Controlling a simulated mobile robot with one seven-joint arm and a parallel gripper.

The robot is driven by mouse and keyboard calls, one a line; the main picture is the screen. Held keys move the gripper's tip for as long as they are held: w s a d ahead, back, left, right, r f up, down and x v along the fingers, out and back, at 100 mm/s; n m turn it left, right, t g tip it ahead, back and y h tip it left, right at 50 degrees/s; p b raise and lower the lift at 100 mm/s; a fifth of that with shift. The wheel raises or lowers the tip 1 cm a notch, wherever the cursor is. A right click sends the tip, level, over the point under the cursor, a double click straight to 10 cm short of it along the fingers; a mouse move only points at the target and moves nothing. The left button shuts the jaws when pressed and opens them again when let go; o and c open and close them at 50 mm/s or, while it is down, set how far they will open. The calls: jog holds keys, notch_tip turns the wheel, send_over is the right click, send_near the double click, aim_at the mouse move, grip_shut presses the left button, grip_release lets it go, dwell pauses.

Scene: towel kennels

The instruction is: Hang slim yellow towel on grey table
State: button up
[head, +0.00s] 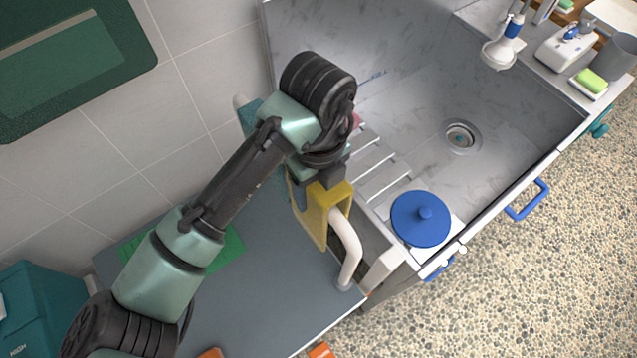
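The slim yellow towel (314,222) is folded over, with its top just under my gripper (327,184) and a longer side hanging down to the left. It lies over or against a thick white rail (347,246) along the right end of the grey table (275,292); its exact contact with the rail is hard to tell. My gripper points down at the towel's top fold. Its fingertips are hidden by the towel and the gripper body, so I cannot see whether they are closed on it. My arm hides the rail's middle and part of the table.
A grey tub with a drain (461,136) lies to the right, with white slats (384,178) and a blue round lid (420,219) close to my gripper. A green mat (226,250) lies on the table. A teal bin (38,308) stands at lower left.

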jog(key=shift+f+b, duration=1.85)
jog(key=shift+f, duration=0.75)
jog(key=o, duration=1.4)
notch_tip(320, 180, up, 13)
